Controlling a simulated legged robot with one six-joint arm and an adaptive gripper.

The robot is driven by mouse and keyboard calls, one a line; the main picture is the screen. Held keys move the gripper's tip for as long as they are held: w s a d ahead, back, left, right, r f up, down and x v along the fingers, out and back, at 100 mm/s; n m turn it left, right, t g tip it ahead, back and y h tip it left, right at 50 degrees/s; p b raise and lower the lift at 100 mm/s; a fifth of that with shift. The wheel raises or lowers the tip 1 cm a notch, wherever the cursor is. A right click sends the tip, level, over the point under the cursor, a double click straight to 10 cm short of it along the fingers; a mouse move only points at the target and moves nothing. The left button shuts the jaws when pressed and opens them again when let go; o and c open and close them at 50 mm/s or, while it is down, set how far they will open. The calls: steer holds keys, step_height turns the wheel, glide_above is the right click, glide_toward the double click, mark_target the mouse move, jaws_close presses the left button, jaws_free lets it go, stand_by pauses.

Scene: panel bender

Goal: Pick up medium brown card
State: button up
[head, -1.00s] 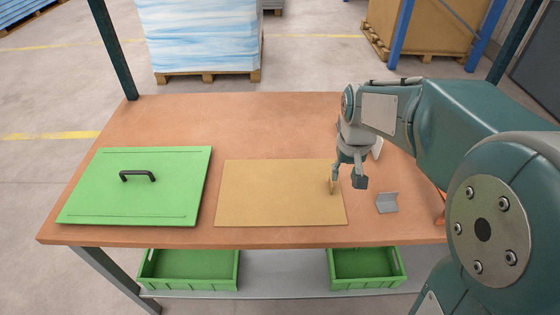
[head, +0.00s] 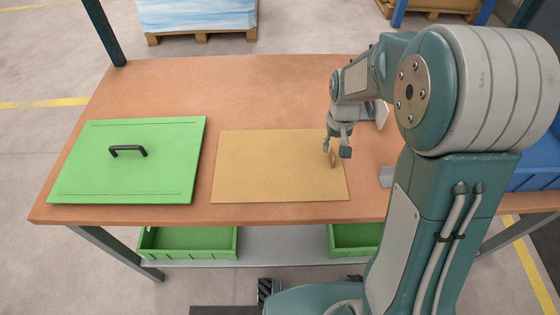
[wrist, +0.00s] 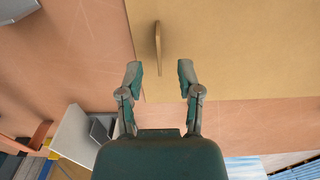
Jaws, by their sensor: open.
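The medium brown card (head: 270,168) is a flat tan sheet on the middle of the orange-brown table. A small upright brown tab (head: 333,159) stands near its right edge. The tab also shows in the wrist view (wrist: 158,46), above the gap between my fingertips. My gripper (head: 336,149) is over the right end of the card, fingers pointing down. In the wrist view my gripper (wrist: 159,72) has its fingers spread on either side of the tab's line, with nothing between them. I cannot tell the exact height above the card.
A green panel with a black handle (head: 128,150) lies left of the card. A grey bent metal piece (head: 386,177) sits right of the card. Green bins (head: 188,242) stand on the shelf below. A blue bin (head: 535,170) is at the far right. The table's back is clear.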

mark_target(333, 154)
step_height(333, 154, down, 4)
steer(key=shift+w+r, duration=0.1)
steer(key=shift+r, duration=0.1)
steer(key=shift+c, duration=0.3)
jaws_close()
steer(key=shift+r, duration=0.1)
